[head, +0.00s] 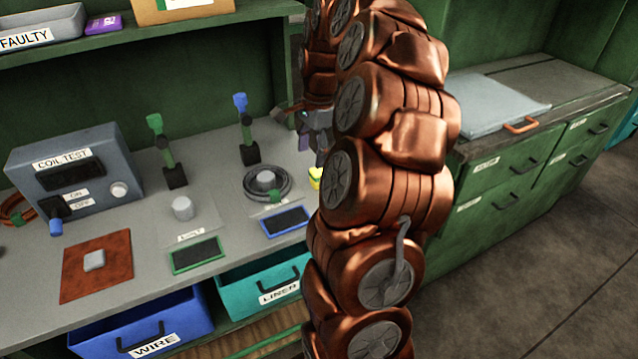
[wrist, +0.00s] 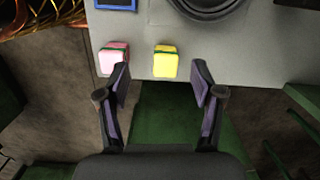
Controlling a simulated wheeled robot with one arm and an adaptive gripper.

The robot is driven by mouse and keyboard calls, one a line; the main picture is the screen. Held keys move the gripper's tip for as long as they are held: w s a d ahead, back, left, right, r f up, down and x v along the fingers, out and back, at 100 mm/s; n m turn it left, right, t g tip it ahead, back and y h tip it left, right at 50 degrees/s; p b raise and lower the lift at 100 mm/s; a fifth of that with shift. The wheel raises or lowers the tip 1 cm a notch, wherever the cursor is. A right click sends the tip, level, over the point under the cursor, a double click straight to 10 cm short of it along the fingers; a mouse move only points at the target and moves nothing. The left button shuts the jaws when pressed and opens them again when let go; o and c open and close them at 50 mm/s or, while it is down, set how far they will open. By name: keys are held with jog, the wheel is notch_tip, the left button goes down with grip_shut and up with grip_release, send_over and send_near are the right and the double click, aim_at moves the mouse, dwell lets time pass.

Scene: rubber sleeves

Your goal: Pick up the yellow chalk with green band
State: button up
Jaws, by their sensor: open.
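The yellow chalk with a green band (wrist: 165,63) lies near the front edge of the grey bench top in the wrist view. In the head view only a part of the yellow chalk (head: 315,176) shows; my copper-coloured arm hides the rest. My gripper (wrist: 160,70) is open and empty, its two fingers spread to either side of the yellow chalk in the picture. In the head view my gripper (head: 313,147) hangs above the bench, partly hidden by my arm.
A pink chalk with a green band (wrist: 113,58) lies just left of the yellow one, close to my left finger in the picture. A coiled ring (head: 268,184) and a blue-framed slate (head: 286,221) lie nearby. An open teal LINER drawer (head: 262,283) juts out below.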

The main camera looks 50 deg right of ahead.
aim_at(319, 170)
jog(key=shift+s+d+f+m, duration=0.1)
jog(key=shift+d+f+m, duration=0.2)
jog(key=shift+d, duration=0.35)
jog(key=shift+s+d+f+m, duration=0.1)
jog(key=shift+d+f+m, duration=0.2)
jog(key=shift+d, duration=0.3)
jog(key=shift+d+f, duration=0.1)
jog(key=shift+f, duration=0.85)
jog(key=shift+w+a+f+p, duration=0.15)
jog(key=shift+f+p, duration=0.2)
jog(key=shift+f, duration=1.1)
jog(key=shift+w+a+f+p, duration=0.15)
jog(key=shift+f+p, duration=0.2)
jog(key=shift+f, duration=1.1)
jog(key=shift+d, duration=0.1)
jog(key=shift+c, duration=0.2)
grip_shut()
notch_tip(319, 170, up, 10)
jog(key=shift+r+b, duration=0.1)
jog(key=shift+b, duration=0.65)
